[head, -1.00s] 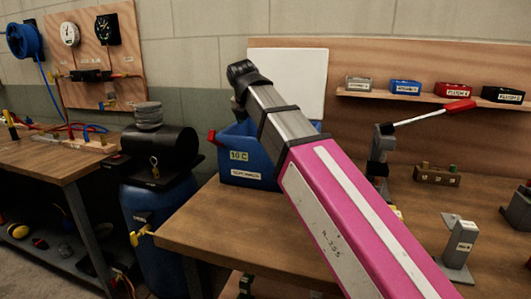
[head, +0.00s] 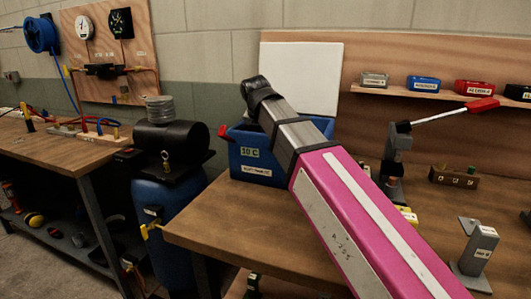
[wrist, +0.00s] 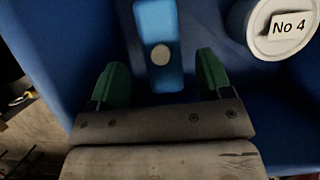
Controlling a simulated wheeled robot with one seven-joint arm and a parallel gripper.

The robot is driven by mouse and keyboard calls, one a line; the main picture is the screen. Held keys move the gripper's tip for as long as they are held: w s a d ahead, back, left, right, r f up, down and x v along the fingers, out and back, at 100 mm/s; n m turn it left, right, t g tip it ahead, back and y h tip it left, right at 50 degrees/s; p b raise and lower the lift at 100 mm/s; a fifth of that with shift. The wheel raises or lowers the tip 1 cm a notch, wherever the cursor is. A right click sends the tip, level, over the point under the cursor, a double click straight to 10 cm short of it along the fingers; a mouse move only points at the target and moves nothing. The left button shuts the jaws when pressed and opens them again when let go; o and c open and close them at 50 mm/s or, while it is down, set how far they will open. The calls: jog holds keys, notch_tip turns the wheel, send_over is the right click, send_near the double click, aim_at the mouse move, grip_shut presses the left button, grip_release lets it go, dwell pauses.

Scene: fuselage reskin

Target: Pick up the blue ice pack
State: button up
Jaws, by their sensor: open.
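The ice pack (wrist: 155,25) is a light-blue slab with a pale round spot. In the wrist view it lies inside a darker blue box, top centre. My gripper (wrist: 161,80) is open, with its two green fingers apart on either side of the ice pack's near end. The fingers do not visibly touch it. In the head view the blue box (head: 262,160), labelled "10 C", stands on the wooden bench. My pink and grey arm reaches over it, and my gripper and the ice pack are hidden there.
A white round container marked "No 4" (wrist: 278,30) is in the box, right of the ice pack. The box walls are close around my gripper. A grey lever stand with a red handle (head: 470,108) is right of my arm. A black cylinder (head: 168,137) is left of the bench.

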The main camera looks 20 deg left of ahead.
jog(key=x, duration=0.4)
jog(key=shift+w+d+f, duration=0.1)
jog(key=c, duration=1.2)
jog(key=shift+o, duration=0.2)
